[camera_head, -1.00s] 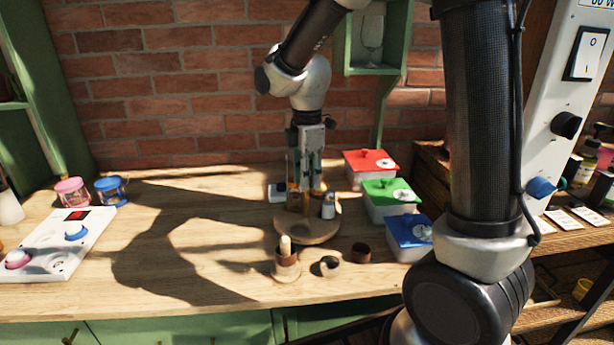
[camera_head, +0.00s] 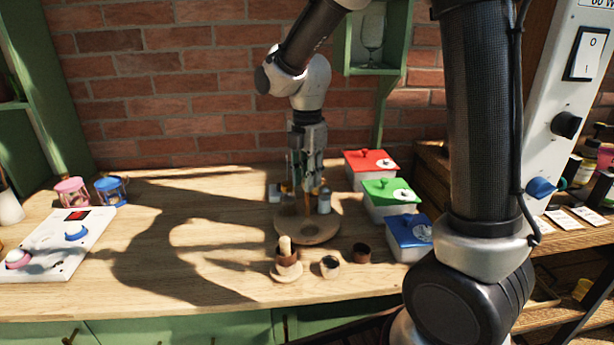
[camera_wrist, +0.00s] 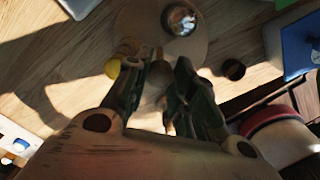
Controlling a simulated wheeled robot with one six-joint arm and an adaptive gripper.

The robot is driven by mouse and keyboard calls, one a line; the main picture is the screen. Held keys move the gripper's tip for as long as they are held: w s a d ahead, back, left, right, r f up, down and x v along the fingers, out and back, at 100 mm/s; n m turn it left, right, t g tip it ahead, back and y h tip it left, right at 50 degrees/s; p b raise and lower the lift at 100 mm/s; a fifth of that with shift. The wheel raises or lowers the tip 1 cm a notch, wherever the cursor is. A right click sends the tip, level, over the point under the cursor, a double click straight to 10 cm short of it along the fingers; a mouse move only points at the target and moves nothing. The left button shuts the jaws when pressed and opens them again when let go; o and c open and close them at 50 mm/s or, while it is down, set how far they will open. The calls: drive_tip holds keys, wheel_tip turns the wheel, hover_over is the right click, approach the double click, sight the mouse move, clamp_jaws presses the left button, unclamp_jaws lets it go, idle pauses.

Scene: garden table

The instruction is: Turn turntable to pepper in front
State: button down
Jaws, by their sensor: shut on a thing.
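The turntable (camera_head: 322,235) is a round wooden disc on the table, and its front part is bare. A pale shaker (camera_head: 324,202) stands on its right side. An amber bottle (camera_head: 288,203) stands at its left. Labels are too small to read, so I cannot tell which is pepper. My gripper (camera_head: 309,186) points down over the turntable between these containers. In the wrist view its fingers (camera_wrist: 160,66) are closed around a small brown part, seemingly the turntable's wooden post. The shiny-topped shaker (camera_wrist: 181,20) and a yellow-topped container (camera_wrist: 113,68) show beside them.
In front stand a mortar with a pestle (camera_head: 286,262), a small bowl (camera_head: 329,266) and a dark cup (camera_head: 361,253). Red (camera_head: 370,163), green (camera_head: 388,194) and blue (camera_head: 408,232) lidded boxes line the right. A white button panel (camera_head: 50,250) lies left.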

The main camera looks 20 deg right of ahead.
drive_tip(key=shift+w+n, duration=0.1)
drive_tip(key=shift+n, duration=0.3)
drive_tip(key=shift+r, duration=0.1)
drive_tip(key=c, duration=1.2)
unclamp_jaws()
drive_tip(key=shift+o, duration=0.2)
wheel_tip(320, 180, up, 12)
